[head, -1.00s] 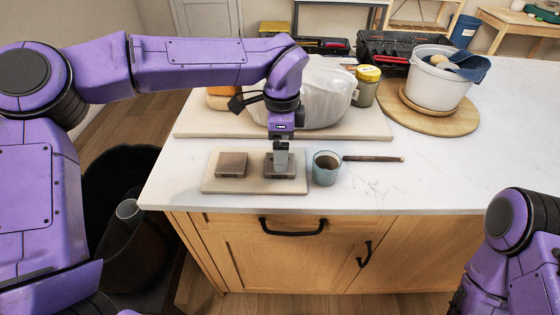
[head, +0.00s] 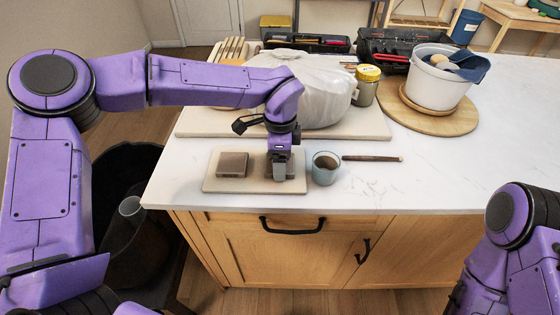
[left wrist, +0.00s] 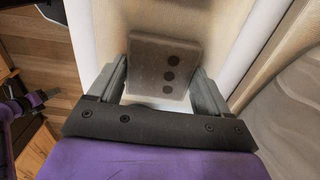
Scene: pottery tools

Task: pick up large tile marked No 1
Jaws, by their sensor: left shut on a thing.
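Two square grey-brown tiles are on a pale board (head: 254,187) near the counter's front edge. The left tile (head: 233,165) lies flat and clear. The right tile (head: 298,168) is partly hidden by my left gripper (head: 280,173), which points straight down over it. In the left wrist view this tile (left wrist: 150,72) sits between the fingers of the left gripper (left wrist: 162,88), with several dark round marks on its face. The gripper is shut on it. I cannot read a number on either tile, nor tell if the held one is clear of the board. My right gripper is out of view.
A blue-grey cup (head: 325,168) stands close to the right of the gripper, with a dark-handled tool (head: 372,158) beside it. Behind is a wrapped white bundle (head: 318,95) on a larger board, and a jar (head: 366,86). The counter's front right is bare.

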